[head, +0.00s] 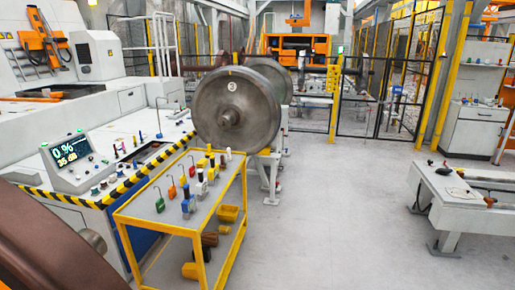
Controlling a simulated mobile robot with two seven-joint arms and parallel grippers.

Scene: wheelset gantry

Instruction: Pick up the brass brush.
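I cannot make out the brass brush for certain; the small tools in view are too small to tell apart. A yellow-framed trolley (140,222) stands at the near left, with several small coloured tools on its grey top, among them a green one (159,203) and a red one (172,191) with thin upright hooks. Small dark and reddish items, one of them a dark item (443,171), lie on a light bench (437,187) at the right. Neither of my grippers is in view.
A large steel wheel (215,95) stands on supports behind the trolley. Yellow bins (229,213) sit on the trolley's lower level. A control console (75,158) with striped edging is at left. A dark wheel (45,245) fills the near left corner. The middle floor (345,215) is clear.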

